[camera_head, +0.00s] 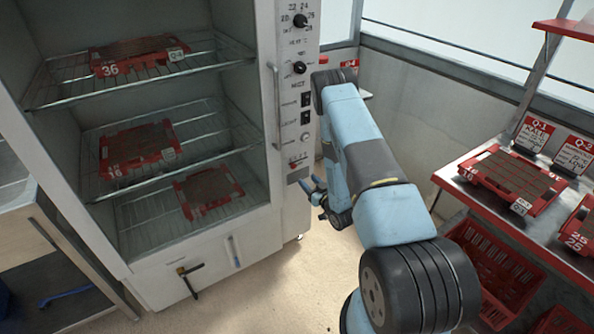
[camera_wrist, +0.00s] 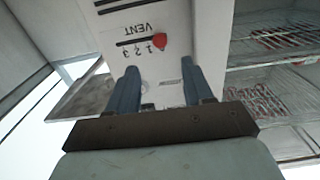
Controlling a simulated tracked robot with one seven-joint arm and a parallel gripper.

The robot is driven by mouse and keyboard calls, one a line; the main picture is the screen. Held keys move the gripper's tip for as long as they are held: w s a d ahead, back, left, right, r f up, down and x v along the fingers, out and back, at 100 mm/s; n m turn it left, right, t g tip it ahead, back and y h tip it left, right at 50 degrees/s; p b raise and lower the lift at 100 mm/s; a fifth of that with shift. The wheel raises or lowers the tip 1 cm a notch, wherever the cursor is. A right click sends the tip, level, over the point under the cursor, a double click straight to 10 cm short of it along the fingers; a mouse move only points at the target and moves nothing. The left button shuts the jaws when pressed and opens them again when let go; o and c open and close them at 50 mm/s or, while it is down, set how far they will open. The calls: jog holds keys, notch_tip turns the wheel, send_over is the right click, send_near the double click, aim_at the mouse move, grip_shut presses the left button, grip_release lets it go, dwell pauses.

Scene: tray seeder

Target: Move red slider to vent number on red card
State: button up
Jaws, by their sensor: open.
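The red slider (camera_wrist: 159,42) sits in the horizontal VENT slot on the cabinet's control panel (camera_wrist: 190,30). In the wrist view the scale is upside down, and the slider is at the slot's right end, beside the 1. In the head view the red slider (camera_head: 294,166) shows small, low on the panel, towards the left. My gripper (camera_wrist: 158,64) is open and empty, its blue fingers pointing at the panel below the slider in the wrist view. In the head view my gripper (camera_head: 312,188) is beside the panel's lower end. Red-headed cards Q-1 (camera_head: 538,134) and Q-2 (camera_head: 575,155) stand at right; their vent numbers are unreadable.
Knobs (camera_head: 299,68) and black switches (camera_head: 306,100) are higher on the panel, and a vertical door handle (camera_head: 273,105) is left of it. Red trays sit on the cabinet's wire shelves and the right bench (camera_head: 455,177). Another red card (camera_head: 349,64) stands behind my arm.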

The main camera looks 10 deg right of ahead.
aim_at(294, 167)
jog(key=x, duration=0.9)
jog(key=shift+w+a, duration=0.1)
jog(key=shift+w, duration=0.25)
grip_shut()
